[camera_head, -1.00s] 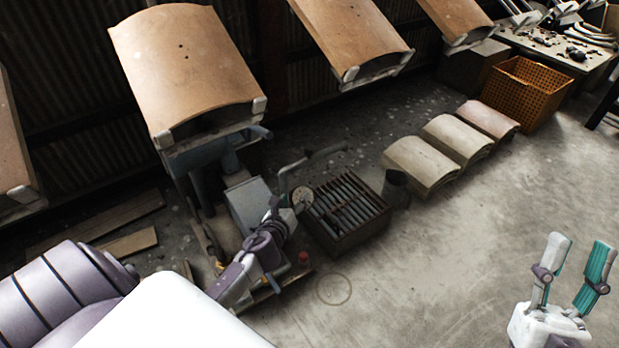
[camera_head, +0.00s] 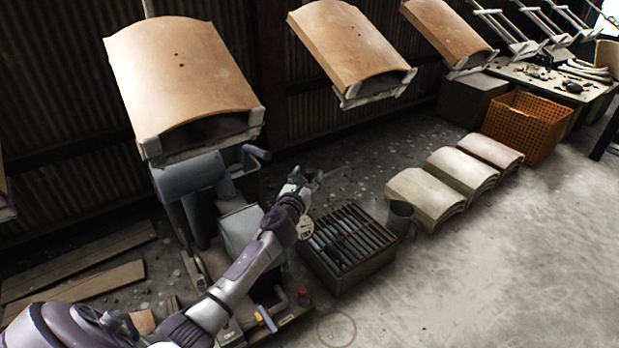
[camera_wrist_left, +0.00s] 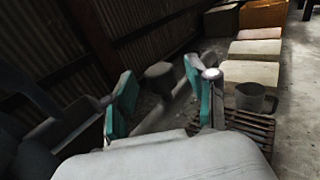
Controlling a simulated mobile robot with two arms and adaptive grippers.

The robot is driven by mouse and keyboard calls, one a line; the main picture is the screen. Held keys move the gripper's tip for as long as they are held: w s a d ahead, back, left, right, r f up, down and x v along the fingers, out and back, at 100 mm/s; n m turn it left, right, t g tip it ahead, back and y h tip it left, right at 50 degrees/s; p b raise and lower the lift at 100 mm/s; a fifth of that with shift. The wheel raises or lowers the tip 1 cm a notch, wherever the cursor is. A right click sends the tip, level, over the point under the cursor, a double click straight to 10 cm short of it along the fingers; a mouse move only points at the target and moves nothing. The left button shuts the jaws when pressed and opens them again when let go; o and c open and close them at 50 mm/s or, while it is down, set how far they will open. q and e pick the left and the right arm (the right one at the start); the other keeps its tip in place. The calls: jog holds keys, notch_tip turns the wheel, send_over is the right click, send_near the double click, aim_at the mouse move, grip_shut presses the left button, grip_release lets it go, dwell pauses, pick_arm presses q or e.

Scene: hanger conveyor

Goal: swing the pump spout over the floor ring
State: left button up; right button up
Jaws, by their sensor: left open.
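My left gripper (camera_head: 300,182) is open at the pump, above the back edge of the slatted grate. In the left wrist view, its teal-padded fingers (camera_wrist_left: 165,95) stand apart with a grey pipe, apparently the pump spout (camera_wrist_left: 160,72), between and beyond them. I cannot tell whether they touch it. In the head view the gripper hides most of the spout, and a short grey piece (camera_head: 316,178) shows beside it. The floor ring (camera_head: 336,329) is a faint circle on the concrete near the bottom edge, in front of the grate. My right gripper is not in view.
The slatted grate box (camera_head: 347,245) stands beside the pump, with a metal jug (camera_head: 401,218) at its right corner. A round dial (camera_head: 305,228) is by my left forearm. Curved tiles (camera_head: 427,195) and an orange crate (camera_head: 527,124) lie farther right. The floor at right is clear.

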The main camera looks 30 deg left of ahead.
pick_arm(q)
jog(key=shift+x, duration=1.1)
grip_shut()
